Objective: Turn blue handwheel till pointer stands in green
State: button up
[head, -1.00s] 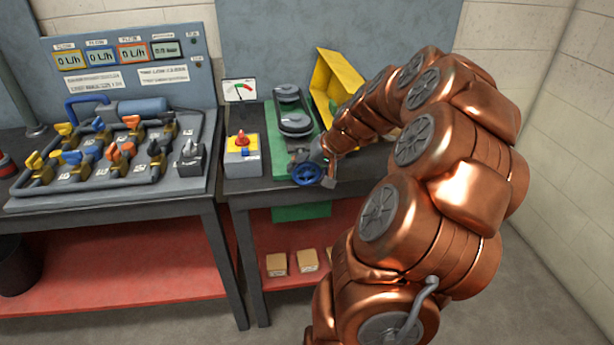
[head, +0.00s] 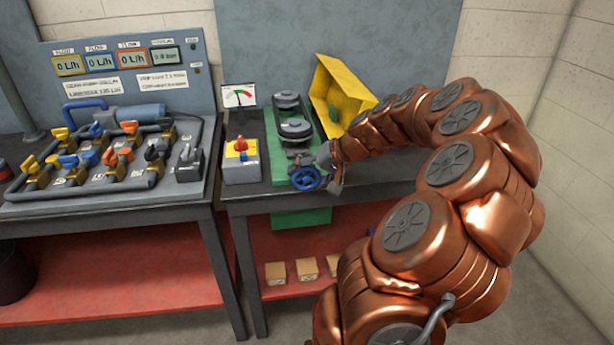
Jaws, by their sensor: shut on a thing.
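The blue handwheel (head: 306,179) is at the front of the green base (head: 278,150) of the machine on the right bench. My gripper (head: 331,172) is at the right side of the wheel, shut on its rim; the fingertips are small and partly hidden. The white gauge (head: 238,96) stands at the back left of this bench, with a red and a green mark on its scale. Its thin dark pointer is too small to read surely.
A grey box with a yellow top and red knob (head: 241,160) stands left of the machine. A valve panel (head: 110,160) fills the left bench. Small boxes (head: 306,268) lie on the red shelf below.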

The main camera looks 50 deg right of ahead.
jog(key=o, duration=1.1)
jog(key=v, duration=1.2)
jog(key=shift+d, duration=0.1)
